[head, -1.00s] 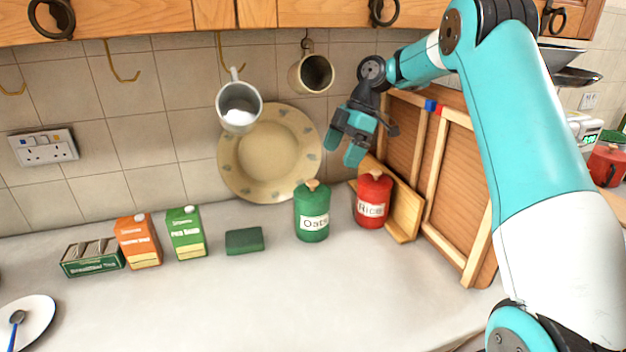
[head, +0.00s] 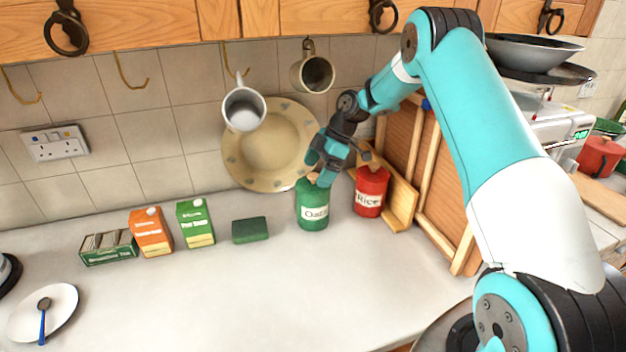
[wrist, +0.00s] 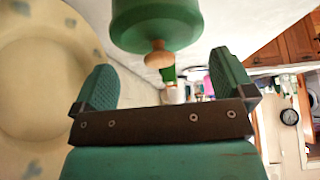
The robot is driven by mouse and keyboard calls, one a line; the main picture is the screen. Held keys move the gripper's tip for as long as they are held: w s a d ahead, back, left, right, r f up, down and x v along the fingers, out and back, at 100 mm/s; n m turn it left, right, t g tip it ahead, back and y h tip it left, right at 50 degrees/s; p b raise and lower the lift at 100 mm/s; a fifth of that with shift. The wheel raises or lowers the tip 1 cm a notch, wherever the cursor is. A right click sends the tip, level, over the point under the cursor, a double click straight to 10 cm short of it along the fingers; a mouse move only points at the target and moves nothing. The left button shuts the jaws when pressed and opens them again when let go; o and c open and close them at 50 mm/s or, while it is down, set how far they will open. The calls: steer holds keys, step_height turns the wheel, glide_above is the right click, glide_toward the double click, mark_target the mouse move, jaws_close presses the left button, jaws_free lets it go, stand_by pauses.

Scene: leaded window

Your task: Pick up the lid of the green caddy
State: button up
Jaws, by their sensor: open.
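The green caddy (head: 312,214), labelled "Oats", stands upright on the counter with its lid on. In the head view my gripper (head: 318,178) is right above the caddy and covers most of its lid. In the wrist view the lid's wooden knob (wrist: 158,56) shows at the top middle, under the green caddy (wrist: 155,18) as pictured. My gripper's fingers (wrist: 165,80) are open to either side of the knob, and nothing is between them that I can see held. Whether a finger touches the lid is not clear.
The red "Rice" caddy (head: 371,192) stands close on the right, before a leaning wooden board (head: 403,205). A large plate (head: 265,150) leans on the wall behind. A green sponge (head: 250,230) and cartons (head: 151,232) stand left.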

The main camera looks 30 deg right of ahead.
mark_target(313, 182)
steer(key=shift+x, duration=1.2)
steer(key=c, duration=0.7)
